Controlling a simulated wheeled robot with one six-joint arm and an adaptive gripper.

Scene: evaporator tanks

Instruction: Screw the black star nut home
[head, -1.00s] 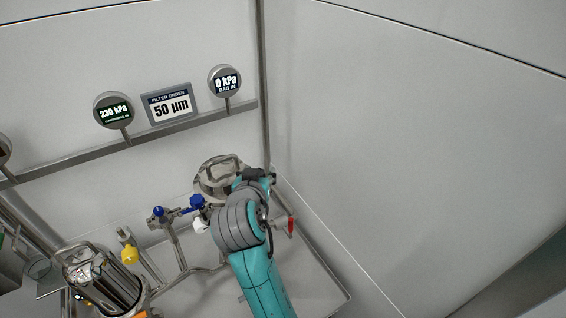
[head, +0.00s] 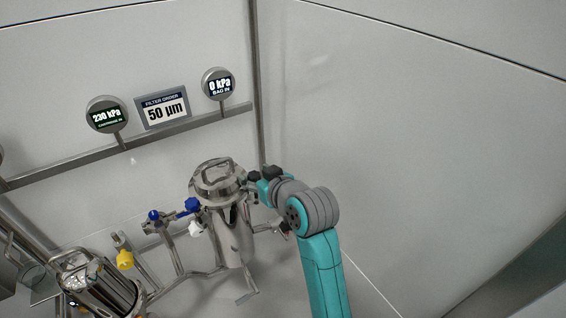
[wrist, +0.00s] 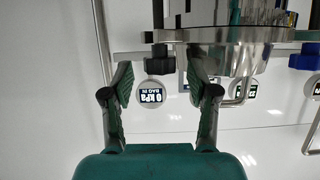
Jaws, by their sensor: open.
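The black star nut (wrist: 159,60) hangs at the rim of the steel filter housing in the wrist view. In the head view a dark knob (head: 253,176), likely the same nut, shows at the right of the housing's lid. My gripper (wrist: 159,82) is open, with one finger to each side of the nut and the fingertips just short of it. I see no clear contact. In the head view my gripper (head: 262,187) is beside the housing's upper right, its fingers too small to make out. The nut's thread is not clearly visible.
The steel housing (head: 232,235) stands near the wall corner. A blue knob (head: 192,205) and white knob (head: 195,229) are at its left. A second steel vessel (head: 105,285) and yellow knob (head: 125,260) are farther left. Gauges (head: 218,83) hang on the rail behind. Right wall is bare.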

